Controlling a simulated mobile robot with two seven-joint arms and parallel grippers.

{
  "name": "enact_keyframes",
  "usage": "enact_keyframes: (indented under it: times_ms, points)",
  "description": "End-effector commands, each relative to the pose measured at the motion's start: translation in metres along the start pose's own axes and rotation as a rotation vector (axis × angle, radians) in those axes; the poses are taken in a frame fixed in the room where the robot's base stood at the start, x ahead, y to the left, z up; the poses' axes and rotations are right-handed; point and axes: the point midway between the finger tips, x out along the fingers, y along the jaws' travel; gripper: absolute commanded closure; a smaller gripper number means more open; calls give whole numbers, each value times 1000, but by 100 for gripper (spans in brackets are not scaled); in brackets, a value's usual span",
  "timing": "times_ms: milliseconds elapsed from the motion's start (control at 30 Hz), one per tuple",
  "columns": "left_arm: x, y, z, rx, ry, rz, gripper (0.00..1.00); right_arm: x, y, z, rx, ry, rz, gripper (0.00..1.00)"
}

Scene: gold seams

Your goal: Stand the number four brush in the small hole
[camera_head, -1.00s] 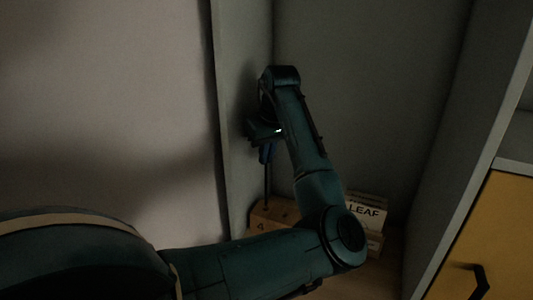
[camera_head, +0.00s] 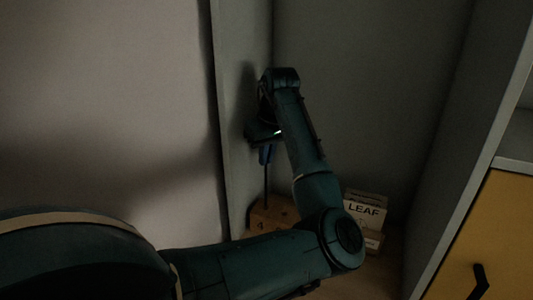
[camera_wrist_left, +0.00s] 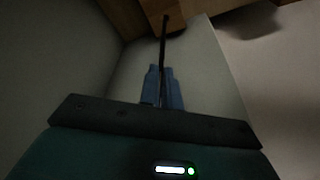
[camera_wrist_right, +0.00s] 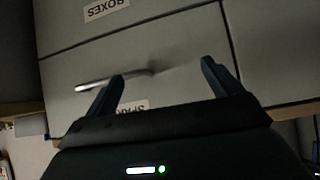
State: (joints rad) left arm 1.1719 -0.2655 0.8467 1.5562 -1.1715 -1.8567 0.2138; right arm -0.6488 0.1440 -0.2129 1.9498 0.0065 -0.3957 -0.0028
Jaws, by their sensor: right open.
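My left gripper (camera_head: 266,155) is shut on a thin dark brush (camera_head: 266,185) and holds it nearly upright, pointing down. The wooden block (camera_head: 259,217), marked with a 4, is below it in the dim corner. The brush's lower end meets the block's outline in the picture; I cannot tell whether it is in a hole. In the left wrist view the brush (camera_wrist_left: 163,45) runs from between the blue fingers towards the block (camera_wrist_left: 158,12). The small hole is not clear. My right gripper (camera_wrist_right: 162,70) is open and empty in the right wrist view.
A box labelled LEAF (camera_head: 366,210) stands right of the wooden block, partly behind my left forearm. Grey walls close in the corner. A yellow drawer front (camera_head: 490,235) is at the right. Grey drawers with a metal handle (camera_wrist_right: 120,80) face my right gripper.

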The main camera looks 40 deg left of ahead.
Motion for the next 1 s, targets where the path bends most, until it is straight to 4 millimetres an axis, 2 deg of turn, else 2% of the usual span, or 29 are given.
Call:
enact_keyframes:
  times_ms: [633, 1000]
  points:
    - [3, 0, 1, 0, 0, -1, 100, 0, 0, 0, 0, 0, 0, 9]
    - [13, 0, 4, -1, 1, 0, 100, 0, 0, 0, 0, 0, 0, 9]
